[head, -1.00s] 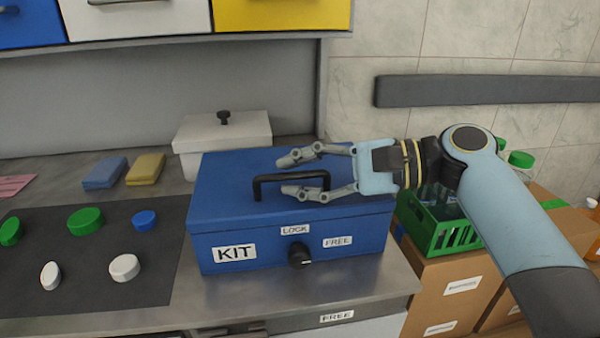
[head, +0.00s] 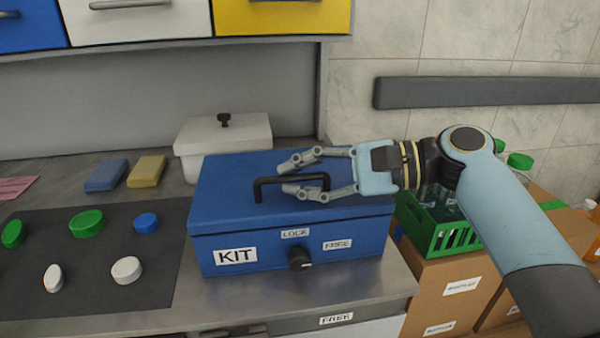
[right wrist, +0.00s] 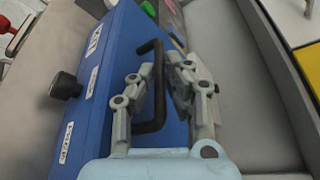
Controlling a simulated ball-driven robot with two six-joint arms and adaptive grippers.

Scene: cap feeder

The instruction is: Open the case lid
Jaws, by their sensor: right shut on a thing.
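The blue case (head: 340,255) labelled KIT stands on the counter with its lid (head: 225,190) down. A black handle (head: 262,186) rises from the lid. A black knob (head: 299,257) is on the front, below a LOCK label and beside a FREE label; its exact setting is hard to read. My right gripper (head: 282,178) reaches in from the right over the lid and is shut on the handle. In the right wrist view the handle (right wrist: 158,60) runs between its two fingers (right wrist: 158,80). My left gripper is not in view.
A white lidded box (head: 235,140) stands close behind the case. Blue (head: 106,175) and yellow (head: 147,171) sponges lie to the left. Several caps lie on a dark mat (head: 95,265). A green crate (head: 450,238) on cardboard boxes stands at the right, beneath my arm.

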